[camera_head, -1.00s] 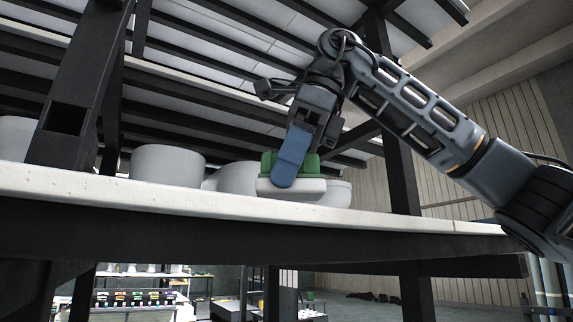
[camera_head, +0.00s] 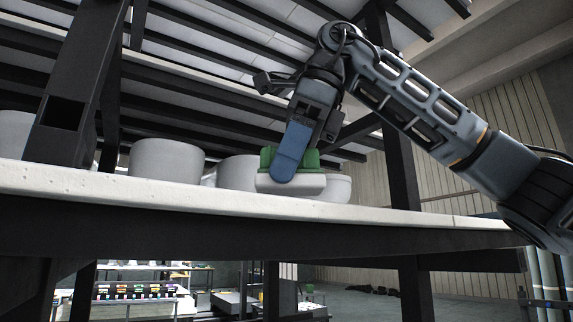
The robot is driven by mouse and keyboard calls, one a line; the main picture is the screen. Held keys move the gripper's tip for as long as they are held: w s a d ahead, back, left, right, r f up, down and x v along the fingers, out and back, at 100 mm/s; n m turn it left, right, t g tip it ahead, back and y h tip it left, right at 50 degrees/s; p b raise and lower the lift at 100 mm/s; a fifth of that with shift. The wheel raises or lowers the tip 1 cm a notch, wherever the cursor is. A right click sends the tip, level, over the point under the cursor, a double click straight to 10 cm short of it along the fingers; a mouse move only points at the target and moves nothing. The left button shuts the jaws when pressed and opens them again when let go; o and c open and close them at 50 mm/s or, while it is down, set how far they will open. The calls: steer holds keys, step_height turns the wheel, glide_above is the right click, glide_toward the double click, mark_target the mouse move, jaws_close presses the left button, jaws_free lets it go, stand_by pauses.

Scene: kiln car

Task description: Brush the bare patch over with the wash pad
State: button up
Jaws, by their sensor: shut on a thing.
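My gripper (camera_head: 287,172) is shut on the wash pad, which has a green grip block (camera_head: 312,158) and a pale pad underneath (camera_head: 300,188). The pad is low over the pale shelf slab (camera_head: 400,217), close to its front edge. From this low angle I cannot tell whether it touches the slab. The bare patch cannot be made out, since the top of the slab is hidden from this view.
Pale pots stand on the slab: one to the left (camera_head: 166,160), one just behind the pad (camera_head: 236,173), and a bowl at its right (camera_head: 338,188). A dark post (camera_head: 75,100) rises at the left. Dark beams run overhead.

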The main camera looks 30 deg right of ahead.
stand_by(0.3)
steer(key=w+p, duration=0.2)
steer(key=shift+w+r, duration=0.15)
steer(key=shift+w, duration=1.5)
steer(key=shift+f+b, duration=0.3)
steer(key=shift+f, duration=0.75)
stand_by(0.5)
steer(key=shift+s+f+b, duration=0.1)
steer(key=shift+s+b, duration=0.5)
steer(key=shift+s, duration=0.7)
steer(key=shift+s+b, duration=0.4)
steer(key=shift+s, duration=0.95)
steer(key=shift+s, duration=0.15)
